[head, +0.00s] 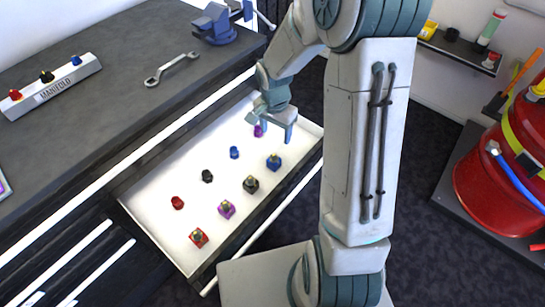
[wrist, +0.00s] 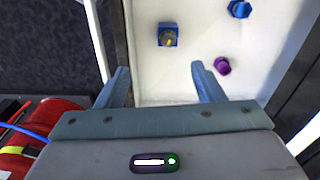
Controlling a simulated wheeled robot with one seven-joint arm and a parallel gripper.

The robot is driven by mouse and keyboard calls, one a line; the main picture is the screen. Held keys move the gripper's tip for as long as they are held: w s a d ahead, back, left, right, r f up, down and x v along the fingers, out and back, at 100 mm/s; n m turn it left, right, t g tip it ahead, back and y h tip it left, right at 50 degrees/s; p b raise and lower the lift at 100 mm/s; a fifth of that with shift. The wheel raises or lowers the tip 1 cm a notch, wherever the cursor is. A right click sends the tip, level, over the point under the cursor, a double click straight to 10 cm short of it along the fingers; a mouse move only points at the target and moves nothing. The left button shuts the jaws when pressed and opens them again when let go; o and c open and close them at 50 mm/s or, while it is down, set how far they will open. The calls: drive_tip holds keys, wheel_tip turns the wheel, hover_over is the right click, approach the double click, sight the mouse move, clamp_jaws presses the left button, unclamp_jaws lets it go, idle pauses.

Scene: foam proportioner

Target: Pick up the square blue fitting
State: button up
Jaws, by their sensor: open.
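The square blue fitting (head: 273,161) stands in the white open drawer, in the row nearer the drawer's front edge. It has a brassy top, and in the wrist view the square fitting (wrist: 167,36) lies ahead of and between the fingertips, apart from them. My gripper (head: 277,127) is over the right end of the drawer, open and empty. Both fingers of my gripper (wrist: 160,70) show spread in the wrist view. A rounder blue fitting (head: 234,152) stands in the other row and shows at the top of the wrist view (wrist: 240,9).
A purple fitting (head: 258,131) is close to my gripper, and also right of it in the wrist view (wrist: 222,66). Several black, red and purple fittings fill the drawer (head: 150,205). The workbench (head: 120,75) holds a manifold, wrench and vise. A red drum (head: 490,165) stands at right.

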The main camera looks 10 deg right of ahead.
sight(274, 155)
drive_tip(key=shift+m, duration=0.6)
drive_tip(key=f, duration=0.3)
drive_tip(key=w+f, duration=0.1)
drive_tip(key=f, duration=0.7)
drive_tip(key=shift+w+a+f, duration=0.2)
drive_tip(key=shift+a, duration=0.05)
drive_tip(key=shift+w+d+f, duration=0.15)
drive_tip(key=shift+f, duration=1.35)
drive_tip(key=shift+w+d+f, duration=0.15)
drive_tip(key=shift+f, duration=1.3)
drive_tip(key=c, duration=1.2)
